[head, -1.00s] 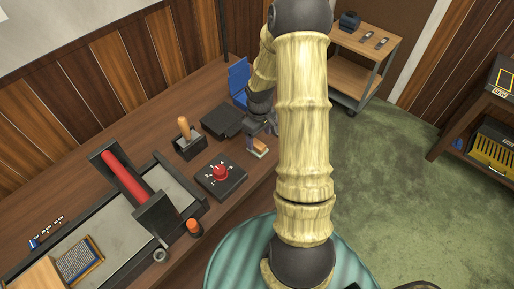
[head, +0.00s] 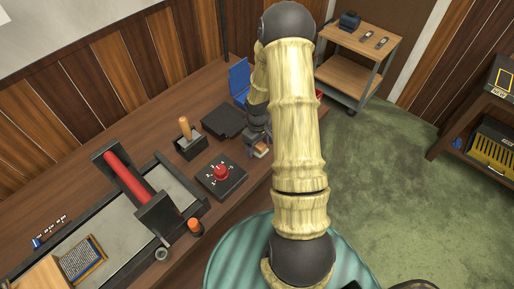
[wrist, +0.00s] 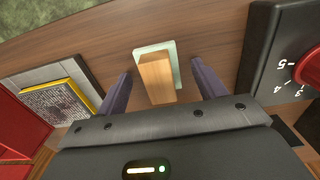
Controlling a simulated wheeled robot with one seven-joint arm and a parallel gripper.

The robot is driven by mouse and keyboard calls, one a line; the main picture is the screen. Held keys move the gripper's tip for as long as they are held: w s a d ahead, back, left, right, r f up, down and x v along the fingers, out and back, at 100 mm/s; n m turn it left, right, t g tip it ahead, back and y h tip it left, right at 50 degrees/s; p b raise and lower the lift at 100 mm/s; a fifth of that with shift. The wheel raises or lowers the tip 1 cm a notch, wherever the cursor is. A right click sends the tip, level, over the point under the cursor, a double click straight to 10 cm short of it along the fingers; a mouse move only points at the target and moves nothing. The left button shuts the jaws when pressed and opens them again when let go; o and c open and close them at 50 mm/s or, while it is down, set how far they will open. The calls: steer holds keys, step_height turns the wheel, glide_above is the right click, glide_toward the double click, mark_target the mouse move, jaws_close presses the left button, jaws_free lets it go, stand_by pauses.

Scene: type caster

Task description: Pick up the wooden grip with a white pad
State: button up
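The wooden grip (wrist: 155,80) is a pale wood block on a flat white pad (wrist: 168,47), lying on the brown table. In the wrist view it stands between the two fingers of my gripper (wrist: 161,68). The fingers are apart, with a visible gap on each side of the wood. In the head view my gripper (head: 257,138) is right at the grip (head: 261,152), near the table's front edge, and hides part of it.
A black dial box (head: 232,184) with a red knob (head: 221,171) sits close by, left of the grip in the head view. A wooden-handled stamp (head: 185,128) in a black holder and a flat black case (head: 222,121) are behind. A yellow-edged plate (wrist: 62,100) lies left in the wrist view.

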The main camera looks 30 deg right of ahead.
steer(key=c, duration=1)
steer(key=shift+c, duration=0.2)
step_height(320, 180, up, 10)
steer(key=shift+b, duration=0.55)
steer(key=o, duration=0.4)
steer(key=shift+c, duration=1)
